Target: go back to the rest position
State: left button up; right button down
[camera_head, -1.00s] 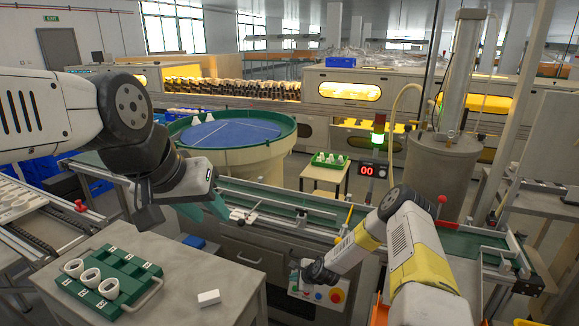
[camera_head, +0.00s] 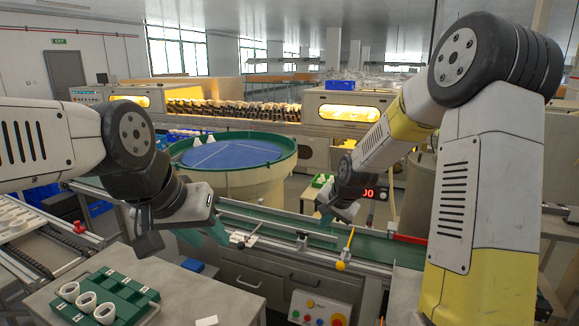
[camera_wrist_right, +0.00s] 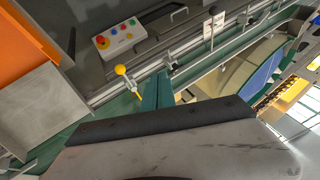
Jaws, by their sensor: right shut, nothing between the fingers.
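My left gripper (camera_head: 203,235) hangs over the near edge of the conveyor at the left of the head view. Its teal fingertips are partly hidden by its own body, and the gap between them is unclear. My right gripper (camera_head: 327,217) is above the conveyor, below the head view's centre. It is shut and empty. Its teal fingers (camera_wrist_right: 158,90) point away from the camera in the right wrist view, close together, beside a yellow-knobbed lever (camera_wrist_right: 121,70). My right arm is raised, with its elbow high at the right of the head view.
A green tray (camera_head: 140,291) with white rings is on the near-left table, beside a white block (camera_head: 207,321). A button panel (camera_head: 319,310) is on the cabinet front. The green-rimmed bowl with a blue disc (camera_head: 235,154) stands beyond the conveyor (camera_head: 282,227).

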jog(key=s+d+r+n, duration=0.3)
jog(key=s+r, duration=0.9)
jog(key=s, duration=0.1)
jog(key=s+r+n, duration=0.1)
jog(key=s+r, duration=0.1)
jog(key=s, duration=0.6)
jog(key=s+r+n, duration=0.2)
jog(key=s, duration=0.6)
jog(key=shift+s+d+n, duration=0.3)
jog(key=shift+s+d, duration=0.05)
